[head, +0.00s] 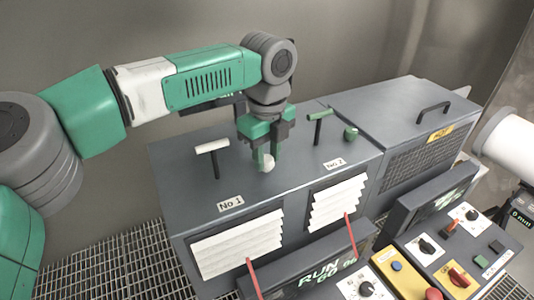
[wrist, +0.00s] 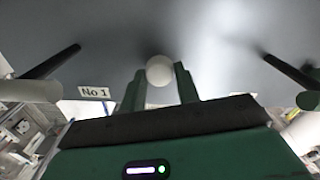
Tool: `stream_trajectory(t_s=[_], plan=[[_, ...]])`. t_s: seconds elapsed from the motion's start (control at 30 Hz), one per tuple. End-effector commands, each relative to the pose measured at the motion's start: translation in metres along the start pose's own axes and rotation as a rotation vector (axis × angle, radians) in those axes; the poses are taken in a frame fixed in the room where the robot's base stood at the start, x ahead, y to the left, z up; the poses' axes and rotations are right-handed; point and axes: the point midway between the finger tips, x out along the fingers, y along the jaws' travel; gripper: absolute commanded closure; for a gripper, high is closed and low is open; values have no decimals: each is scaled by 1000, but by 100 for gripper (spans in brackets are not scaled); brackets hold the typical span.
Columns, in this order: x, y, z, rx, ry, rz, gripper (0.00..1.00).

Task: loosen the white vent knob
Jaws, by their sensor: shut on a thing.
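The white vent knob (head: 267,164) is a small round knob on top of the dark grey cabinet (head: 300,175), just right of the No 1 T-handle. My gripper (head: 265,158) comes down from above and is shut on the knob. In the wrist view the white knob (wrist: 159,70) sits between the two green fingers of my gripper (wrist: 159,85). The fingers hide part of the knob in the head view.
A white T-handle (head: 213,148) stands left of my gripper, and a green T-handle (head: 319,116) stands to the right near a green knob (head: 350,133). A control panel (head: 430,265) with knobs and buttons is at front right.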

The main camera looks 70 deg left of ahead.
Motion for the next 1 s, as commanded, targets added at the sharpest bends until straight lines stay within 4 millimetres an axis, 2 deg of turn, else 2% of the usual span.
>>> stream_trajectory(t_s=[0.23, 0.27, 0.33, 0.37, 0.67, 1.0], plan=[[-1, 0, 0, -2, 0, -1, 91], [-1, 0, 0, -2, 0, -1, 63], [-1, 0, 0, -1, 0, 0, 49], [-1, 0, 0, -1, 0, 0, 47], [-5, 0, 0, -1, -1, -1, 47], [-67, 0, 0, -2, -2, -2, 47]])
